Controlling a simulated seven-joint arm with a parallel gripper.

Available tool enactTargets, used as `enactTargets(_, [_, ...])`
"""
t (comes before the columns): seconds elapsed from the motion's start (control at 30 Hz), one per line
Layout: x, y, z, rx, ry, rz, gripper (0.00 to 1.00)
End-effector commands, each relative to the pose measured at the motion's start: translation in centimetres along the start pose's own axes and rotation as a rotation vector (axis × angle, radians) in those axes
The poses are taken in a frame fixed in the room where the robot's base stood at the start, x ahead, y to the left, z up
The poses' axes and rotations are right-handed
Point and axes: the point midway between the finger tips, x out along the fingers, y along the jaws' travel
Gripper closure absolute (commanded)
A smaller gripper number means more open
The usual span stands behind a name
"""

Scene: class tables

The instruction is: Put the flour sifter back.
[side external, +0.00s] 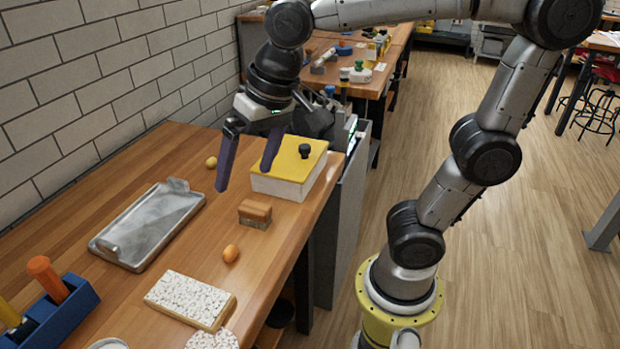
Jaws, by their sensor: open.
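I cannot pick out a flour sifter for certain in the side external view. My gripper (244,178) is open and points down over the wooden table, with nothing visible between its dark fingers. A small brown block with a grey, bristle-like lower part (254,214) stands on the table just in front of the gripper. A white box with a yellow lid and black knob (290,168) stands to the right, partly behind the right finger. A metal tray with raised ends (148,226) lies flat and empty to the left.
An orange egg-shaped thing (230,253) and a white speckled slab (190,299) lie nearer the camera. A blue holder (52,320) with orange and yellow handles stands at lower left. A small yellow ball (211,162) lies near the brick wall. Bare wood surrounds the brown block.

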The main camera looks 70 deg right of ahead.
Motion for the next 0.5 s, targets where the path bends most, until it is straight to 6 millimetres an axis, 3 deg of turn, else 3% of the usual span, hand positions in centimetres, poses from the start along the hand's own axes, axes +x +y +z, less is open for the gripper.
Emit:
enactTargets(0.03, [-0.4,2.4,1.2,-0.044,0.036,-0.001,0.00])
enactTargets(0.2, [-0.1,7.6,5.1,-0.221,0.123,0.022,0.00])
enactTargets(0.33, [0.5,9.5,7.0,-0.309,0.161,0.043,0.00])
enactTargets(0.5, [0.9,10.3,7.9,-0.352,0.175,0.055,0.00])
